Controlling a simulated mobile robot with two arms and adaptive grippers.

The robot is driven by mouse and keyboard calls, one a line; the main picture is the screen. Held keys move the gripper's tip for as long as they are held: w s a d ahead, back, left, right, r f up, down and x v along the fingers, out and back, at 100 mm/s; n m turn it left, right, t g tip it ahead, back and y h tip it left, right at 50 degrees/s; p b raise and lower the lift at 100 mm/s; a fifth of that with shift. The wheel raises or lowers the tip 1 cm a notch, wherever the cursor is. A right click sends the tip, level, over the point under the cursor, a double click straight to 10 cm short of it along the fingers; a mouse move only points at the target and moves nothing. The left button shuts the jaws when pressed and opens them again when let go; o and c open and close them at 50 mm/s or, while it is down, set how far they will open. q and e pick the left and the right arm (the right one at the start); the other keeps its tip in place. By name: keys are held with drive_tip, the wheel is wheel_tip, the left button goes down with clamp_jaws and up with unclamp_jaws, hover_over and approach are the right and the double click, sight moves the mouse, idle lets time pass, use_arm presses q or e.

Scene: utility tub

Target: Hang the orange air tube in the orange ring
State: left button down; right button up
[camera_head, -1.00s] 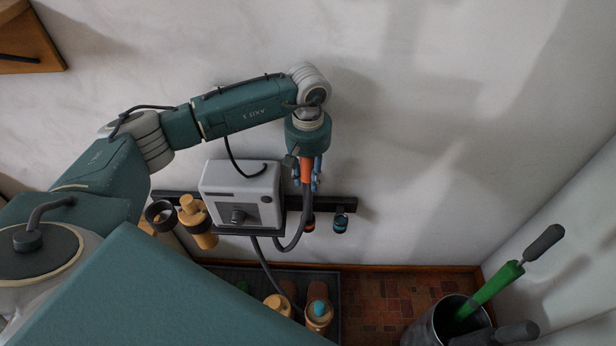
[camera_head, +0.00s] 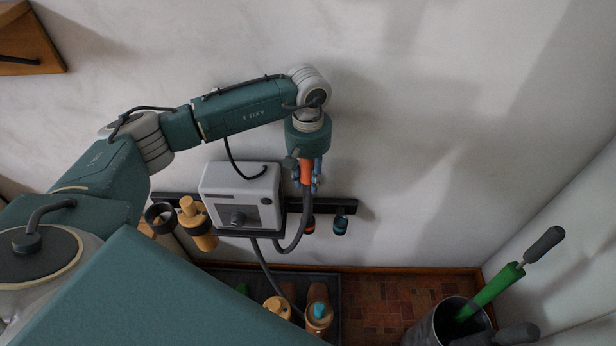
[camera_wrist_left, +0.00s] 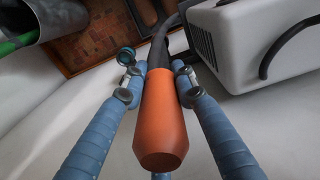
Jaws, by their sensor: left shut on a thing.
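My left gripper (camera_head: 306,184) is shut on the orange air tube (camera_head: 306,171), which hangs from it with its grey hose curving down to the grey box. In the left wrist view the air tube (camera_wrist_left: 160,118) lies between the blue fingers, its hose end pointing away. The orange ring (camera_head: 309,224) is on the dark wall rail, just below the gripper in the head view. The tube is above the ring; I cannot tell whether its hose passes inside the ring. The orange ring is hidden in the left wrist view. My right gripper is not in view.
A blue ring (camera_head: 341,224) is to the right on the rail (camera_head: 346,205). The grey box (camera_head: 241,195) stands close left of the gripper. Tan bottles (camera_head: 319,318) stand in a tray below. A metal bucket (camera_head: 430,328) with tools is at lower right. The wall right of the gripper is clear.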

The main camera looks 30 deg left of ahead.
sight(308, 188)
use_arm(q)
drive_tip(key=shift+f+b, duration=0.35)
drive_tip(key=shift+f, duration=0.1)
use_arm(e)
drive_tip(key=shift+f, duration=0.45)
use_arm(q)
drive_tip(key=shift+f, duration=0.1)
drive_tip(key=shift+f, duration=0.1)
drive_tip(key=shift+a+f+b, duration=0.1)
drive_tip(key=shift+f+b, duration=0.05)
drive_tip(key=shift+b, duration=0.2)
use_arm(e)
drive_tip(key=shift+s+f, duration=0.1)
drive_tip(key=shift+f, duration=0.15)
use_arm(q)
drive_tip(key=shift+f, duration=0.3)
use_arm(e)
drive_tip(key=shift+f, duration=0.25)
use_arm(q)
drive_tip(key=shift+f+b, duration=0.35)
drive_tip(key=shift+b, duration=0.2)
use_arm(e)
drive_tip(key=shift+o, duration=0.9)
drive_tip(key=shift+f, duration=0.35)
use_arm(q)
drive_tip(key=shift+f, duration=0.1)
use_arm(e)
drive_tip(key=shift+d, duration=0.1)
